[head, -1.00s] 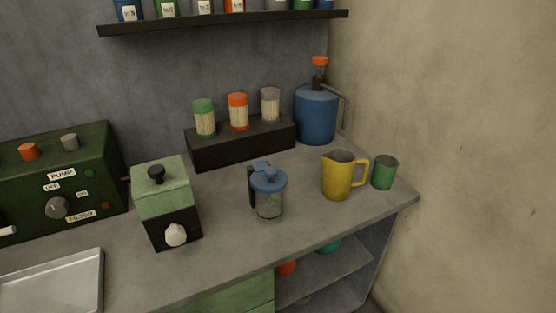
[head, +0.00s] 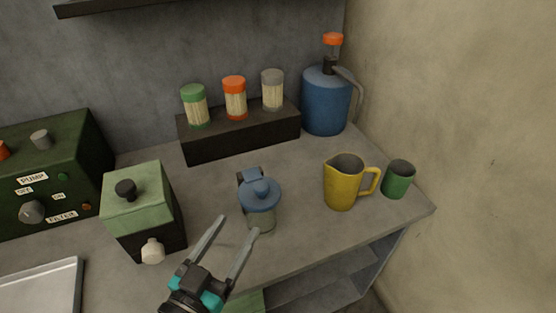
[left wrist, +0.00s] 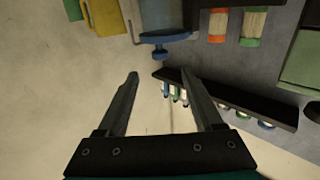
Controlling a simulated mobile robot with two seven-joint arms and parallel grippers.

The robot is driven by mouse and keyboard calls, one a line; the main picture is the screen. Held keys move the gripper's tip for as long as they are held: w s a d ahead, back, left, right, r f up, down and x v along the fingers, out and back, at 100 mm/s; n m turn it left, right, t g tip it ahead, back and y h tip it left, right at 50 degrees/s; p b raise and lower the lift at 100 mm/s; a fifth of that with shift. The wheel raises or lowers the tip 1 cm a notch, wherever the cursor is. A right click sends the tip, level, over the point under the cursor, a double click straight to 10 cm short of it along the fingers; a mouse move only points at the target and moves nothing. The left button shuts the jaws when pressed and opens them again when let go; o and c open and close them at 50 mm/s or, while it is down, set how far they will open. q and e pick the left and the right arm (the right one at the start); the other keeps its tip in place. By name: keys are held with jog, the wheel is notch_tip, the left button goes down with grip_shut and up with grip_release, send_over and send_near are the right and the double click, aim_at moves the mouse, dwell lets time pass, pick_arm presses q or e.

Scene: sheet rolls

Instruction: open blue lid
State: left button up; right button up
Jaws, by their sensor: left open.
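A glass jar (head: 262,222) with a blue lid (head: 260,194) and a dark handle stands on the counter, left of the yellow jug. The lid sits on the jar, with a round knob on top and a blue tab at its back. My left gripper (head: 238,226) is open and empty, in front of the jar, its fingers pointing up towards it. Its right fingertip overlaps the jar's lower part in the head view; I cannot tell whether they touch. The left wrist view also shows the open fingers (left wrist: 162,75), with nothing between them. My right gripper is not in view.
A green and black box (head: 145,212) with a knob stands left of the jar. A yellow jug (head: 342,184) and green cup (head: 398,179) stand to the right. Behind are a blue jug (head: 325,102) and a black rack (head: 240,133) with three shakers. A metal tray (head: 40,290) lies front left.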

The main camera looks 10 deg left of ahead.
aim_at(258, 193)
pick_arm(q)
jog(key=w, duration=0.3)
jog(key=w+d, duration=0.1)
jog(key=w, duration=0.2)
jog(key=w+b, duration=0.1)
jog(key=w, duration=0.2)
jog(key=shift+d, duration=0.4)
jog(key=w, duration=0.3)
jog(key=shift+w+d, duration=0.2)
jog(key=shift+d, duration=0.1)
jog(key=shift+w+d+b, duration=0.2)
jog(key=shift+w+b, duration=0.1)
jog(key=shift+w, duration=0.7)
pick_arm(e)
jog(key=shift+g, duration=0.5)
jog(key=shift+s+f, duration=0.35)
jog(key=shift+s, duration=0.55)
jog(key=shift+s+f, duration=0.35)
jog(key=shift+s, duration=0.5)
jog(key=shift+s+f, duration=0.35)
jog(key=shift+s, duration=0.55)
pick_arm(q)
grip_shut()
